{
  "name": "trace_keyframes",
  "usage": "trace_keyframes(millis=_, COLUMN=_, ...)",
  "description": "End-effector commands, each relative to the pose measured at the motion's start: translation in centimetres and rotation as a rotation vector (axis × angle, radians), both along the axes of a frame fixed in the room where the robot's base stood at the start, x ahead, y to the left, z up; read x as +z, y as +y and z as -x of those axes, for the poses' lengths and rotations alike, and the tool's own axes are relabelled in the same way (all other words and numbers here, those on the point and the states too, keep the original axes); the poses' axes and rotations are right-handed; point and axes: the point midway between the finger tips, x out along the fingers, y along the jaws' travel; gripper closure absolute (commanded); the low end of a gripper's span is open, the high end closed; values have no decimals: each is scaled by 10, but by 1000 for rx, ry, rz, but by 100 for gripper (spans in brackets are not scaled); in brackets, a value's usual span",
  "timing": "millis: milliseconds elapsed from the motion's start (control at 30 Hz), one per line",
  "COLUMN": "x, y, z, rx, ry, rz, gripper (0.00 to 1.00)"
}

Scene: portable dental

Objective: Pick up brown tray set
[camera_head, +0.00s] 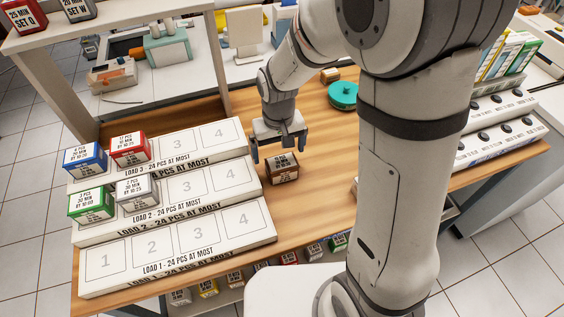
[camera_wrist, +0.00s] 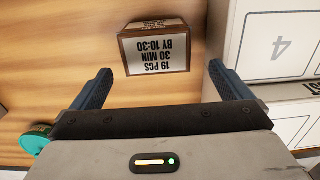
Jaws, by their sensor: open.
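The brown tray set (camera_head: 282,168) is a small box with a white label on top. It stands on the wooden table, just right of the stepped white load racks. In the wrist view the brown tray set (camera_wrist: 155,50) lies ahead of the fingers, its label upside down reading 19 PCS, 30 MIN, BY 10-30. My gripper (camera_head: 281,156) is just above and behind the box in the head view. In the wrist view my gripper (camera_wrist: 160,80) is open, with the box centred between the finger directions and nothing between the pads.
White load racks (camera_head: 180,241) stand left of the box, holding blue (camera_head: 85,158), red (camera_head: 130,148), green (camera_head: 91,204) and grey (camera_head: 137,190) boxes. A teal round object (camera_head: 343,94) sits behind on the table. Bare wood lies in front of the box.

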Motion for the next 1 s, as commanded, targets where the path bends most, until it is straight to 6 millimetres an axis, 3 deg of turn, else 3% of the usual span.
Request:
trace_keyframes(millis=500, x=-62, y=-7, z=11, rx=-1, ry=2, rz=1, gripper=2)
trace_keyframes(millis=767, x=-65, y=-8, z=11, rx=-2, ry=0, rz=0, gripper=2)
trace_keyframes(millis=1000, x=-64, y=-8, z=11, rx=-3, ry=0, rz=0, gripper=21)
